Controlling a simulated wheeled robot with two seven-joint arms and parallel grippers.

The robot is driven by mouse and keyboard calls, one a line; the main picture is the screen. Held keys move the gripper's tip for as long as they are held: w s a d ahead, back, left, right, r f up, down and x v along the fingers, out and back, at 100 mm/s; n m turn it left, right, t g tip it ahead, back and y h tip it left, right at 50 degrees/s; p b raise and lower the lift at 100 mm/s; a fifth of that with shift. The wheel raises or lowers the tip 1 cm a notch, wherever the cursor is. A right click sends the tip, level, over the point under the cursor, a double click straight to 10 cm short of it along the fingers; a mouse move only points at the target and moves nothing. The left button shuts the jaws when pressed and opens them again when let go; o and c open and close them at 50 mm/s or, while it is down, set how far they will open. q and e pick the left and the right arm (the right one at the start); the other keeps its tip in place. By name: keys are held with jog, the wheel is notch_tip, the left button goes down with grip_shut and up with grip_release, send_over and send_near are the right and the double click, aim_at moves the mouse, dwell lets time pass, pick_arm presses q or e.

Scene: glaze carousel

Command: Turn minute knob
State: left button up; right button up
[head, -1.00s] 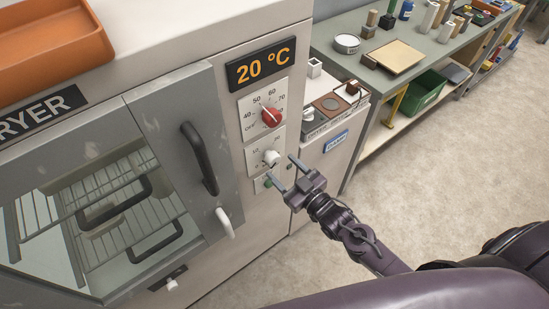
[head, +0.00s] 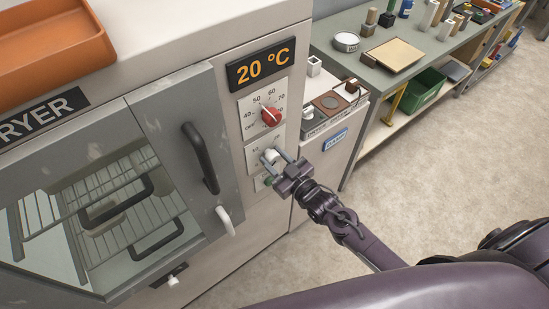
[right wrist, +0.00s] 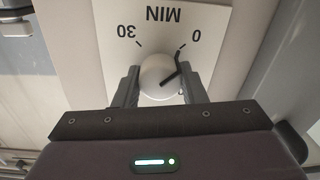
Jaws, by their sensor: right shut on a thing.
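The white minute knob (head: 271,156) sits on a white dial plate on the front of the dryer, below the red temperature knob. In the right wrist view the minute knob (right wrist: 160,74) shows round, with a dark pointer line toward the 0 mark; the plate (right wrist: 150,32) reads MIN, 0 and 30, upside down. My right gripper (head: 274,160) has its two fingers on either side of the minute knob and is shut on it. In the right wrist view the fingers (right wrist: 158,84) flank the knob left and right. My left gripper is not in view.
The red knob (head: 271,116) and the 20 °C display (head: 261,66) are just above. The dryer door handle (head: 200,158) stands out to the left. A bench (head: 440,62) with small items is at the upper right. Bare floor (head: 450,150) lies to the right.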

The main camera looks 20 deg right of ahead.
jog(key=shift+m, duration=0.3)
jog(key=m, duration=0.3)
jog(key=shift+m+p, duration=0.35)
jog(key=shift+m, duration=0.05)
jog(key=m+p, duration=0.1)
jog(key=m, duration=0.3)
jog(key=shift+m, duration=0.3)
jog(key=m+p, duration=0.1)
jog(key=m, duration=0.3)
jog(key=shift+m+t, duration=0.3)
jog(key=m+p, duration=0.1)
jog(key=m, duration=0.3)
jog(key=shift+f+h, duration=0.1)
jog(key=shift+h, duration=0.2)
jog(key=shift+m, duration=0.4)
jog(key=o, duration=1)
